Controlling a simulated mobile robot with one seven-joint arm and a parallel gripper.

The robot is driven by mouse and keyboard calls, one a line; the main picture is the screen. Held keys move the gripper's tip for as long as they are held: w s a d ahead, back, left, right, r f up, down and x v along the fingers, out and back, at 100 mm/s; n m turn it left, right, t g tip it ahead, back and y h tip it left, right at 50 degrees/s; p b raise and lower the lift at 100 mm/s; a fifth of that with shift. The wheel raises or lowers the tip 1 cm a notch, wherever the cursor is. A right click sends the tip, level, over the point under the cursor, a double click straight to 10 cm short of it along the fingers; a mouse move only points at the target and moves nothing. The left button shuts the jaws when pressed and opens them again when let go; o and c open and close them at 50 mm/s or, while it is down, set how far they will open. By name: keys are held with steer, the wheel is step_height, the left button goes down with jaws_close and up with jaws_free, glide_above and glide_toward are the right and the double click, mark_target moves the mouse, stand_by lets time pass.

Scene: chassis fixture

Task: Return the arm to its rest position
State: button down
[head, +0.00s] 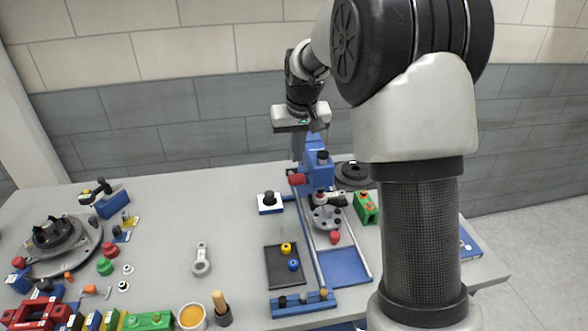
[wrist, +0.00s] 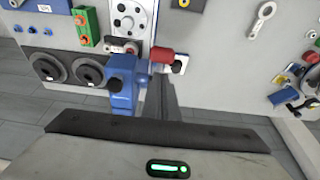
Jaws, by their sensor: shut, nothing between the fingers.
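My gripper (head: 297,150) hangs from my raised arm above the back part of the table, near the blue upright unit of the fixture (head: 319,170). Its closed fingers also show in the wrist view (wrist: 166,98), pointing down with nothing between them. The blue unit (wrist: 122,82) with its red cylinder (wrist: 161,55) appears just beside the fingers in the wrist view. I cannot tell how much clearance lies between them. My arm's thick column hides part of the table's right side.
The grey table (head: 160,235) holds a round dark fixture (head: 50,238) at left, a grey link part (head: 201,262), a black tray (head: 285,268), a green block (head: 366,208) and several small coloured parts. A tiled wall stands behind. The air above the table's left half is free.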

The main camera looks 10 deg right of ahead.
steer(key=s+r+t, duration=0.1)
steer(key=s+r, duration=0.5)
steer(key=s, duration=0.6)
steer(key=s+r+t, duration=0.1)
steer(key=s+r, duration=0.4)
steer(key=s, duration=0.7)
steer(key=s+f, duration=0.2)
steer(key=s, duration=0.8)
steer(key=shift+f, duration=0.2)
